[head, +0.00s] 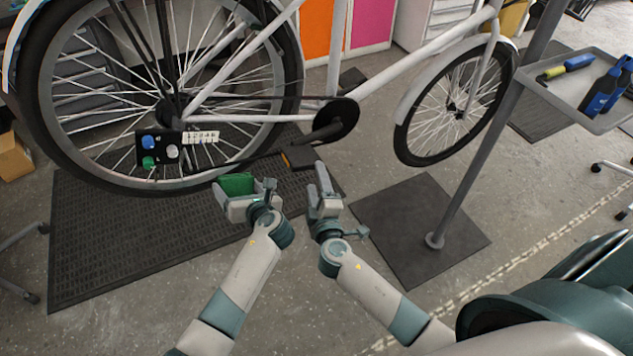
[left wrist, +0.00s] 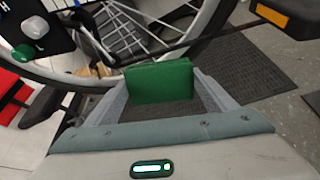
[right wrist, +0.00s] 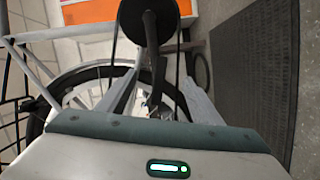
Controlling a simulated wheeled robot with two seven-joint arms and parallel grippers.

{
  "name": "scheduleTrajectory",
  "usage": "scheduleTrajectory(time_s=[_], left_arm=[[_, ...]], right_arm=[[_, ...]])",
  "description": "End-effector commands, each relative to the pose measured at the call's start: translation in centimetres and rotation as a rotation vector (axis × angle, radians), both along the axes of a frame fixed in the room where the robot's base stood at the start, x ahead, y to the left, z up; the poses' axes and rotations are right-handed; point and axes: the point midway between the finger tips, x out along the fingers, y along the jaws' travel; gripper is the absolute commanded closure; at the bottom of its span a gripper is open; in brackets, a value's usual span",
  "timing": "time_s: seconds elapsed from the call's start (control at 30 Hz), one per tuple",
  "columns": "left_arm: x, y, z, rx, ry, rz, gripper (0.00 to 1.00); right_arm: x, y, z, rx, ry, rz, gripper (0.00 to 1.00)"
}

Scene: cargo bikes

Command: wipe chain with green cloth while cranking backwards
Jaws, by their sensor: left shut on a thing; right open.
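A white bike hangs over the floor with its rear wheel (head: 160,95) at the left. Its chain (head: 262,97) runs from the rear hub to the dark chainring (head: 337,119), with a crank and pedal (head: 300,156) pointing down left. My left gripper (head: 247,192) is shut on the green cloth (head: 237,184), below the chain and apart from it. The cloth also shows between the fingers in the left wrist view (left wrist: 160,82). My right gripper (head: 323,182) is open and empty just below the pedal. The chainring shows ahead of it in the right wrist view (right wrist: 146,22).
A panel with coloured knobs (head: 161,149) sits by the rear wheel. A grey stand pole (head: 485,140) rises from a dark base plate (head: 420,230) at right. A tray (head: 555,82) holds bottles. A ribbed mat (head: 130,240) lies below.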

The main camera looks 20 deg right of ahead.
Motion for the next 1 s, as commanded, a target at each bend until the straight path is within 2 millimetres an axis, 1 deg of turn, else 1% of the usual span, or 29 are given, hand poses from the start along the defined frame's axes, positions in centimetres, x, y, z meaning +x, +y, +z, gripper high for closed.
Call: scheduleTrajectory(time_s=[0.17, 0.27, 0.6, 0.7, 0.8, 1.0], left_arm=[[0.0, 0.0, -0.1, 0.000, 0.000, 0.000, 0.45], [0.0, 0.0, -0.3, 0.000, 0.000, 0.000, 0.45], [0.0, 0.0, -1.2, 0.000, 0.000, 0.000, 0.45], [0.0, 0.0, -1.4, 0.000, 0.000, 0.000, 0.45], [0.0, 0.0, -1.6, 0.000, 0.000, 0.000, 0.45], [0.0, 0.0, -1.7, 0.000, 0.000, 0.000, 0.45]], right_arm=[[-1.2, 0.3, -0.1, 0.001, 0.002, 0.001, 0.41], [-2.4, 0.7, 0.0, 0.002, 0.002, 0.000, 0.41], [-8.0, 2.2, 0.4, 0.003, 0.003, 0.000, 0.41], [-9.4, 2.5, 0.6, 0.002, 0.002, 0.000, 0.41], [-10.4, 2.8, 0.7, 0.001, 0.001, -0.001, 0.41], [-11.4, 3.1, 0.9, 0.001, 0.001, -0.001, 0.41]])
